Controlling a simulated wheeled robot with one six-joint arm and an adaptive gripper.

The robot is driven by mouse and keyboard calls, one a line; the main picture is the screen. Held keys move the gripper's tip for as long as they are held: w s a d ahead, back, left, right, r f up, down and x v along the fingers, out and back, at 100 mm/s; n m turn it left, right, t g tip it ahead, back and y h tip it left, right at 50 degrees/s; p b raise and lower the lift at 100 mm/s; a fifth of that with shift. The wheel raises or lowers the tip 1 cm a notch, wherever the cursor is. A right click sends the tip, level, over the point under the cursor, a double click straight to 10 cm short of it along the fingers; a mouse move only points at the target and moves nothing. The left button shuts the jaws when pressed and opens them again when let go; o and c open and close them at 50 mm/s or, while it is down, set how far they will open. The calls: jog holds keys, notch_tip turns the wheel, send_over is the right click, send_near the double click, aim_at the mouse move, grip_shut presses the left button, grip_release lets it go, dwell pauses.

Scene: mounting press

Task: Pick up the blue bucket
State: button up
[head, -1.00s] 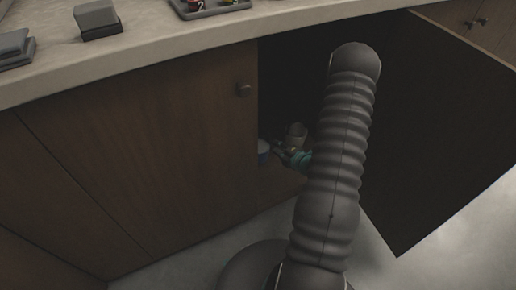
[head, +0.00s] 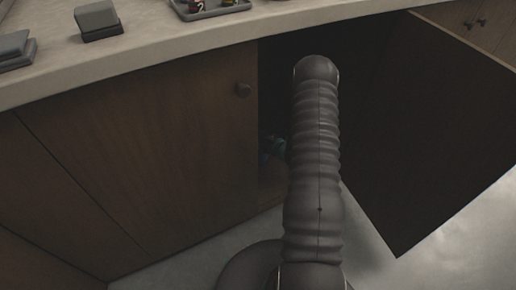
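My arm reaches down into the dark open cabinet (head: 272,90) under the counter.
The open dark door (head: 435,140) swings out on the right. The countertop (head: 160,45) overhangs above, with a tray (head: 213,10) and grey blocks (head: 96,20).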

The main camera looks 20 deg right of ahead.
jog(key=shift+w+a+f, duration=0.15)
jog(key=shift+w+f, duration=0.1)
jog(key=shift+w, duration=0.4)
grip_shut()
jog(key=shift+r, duration=0.15)
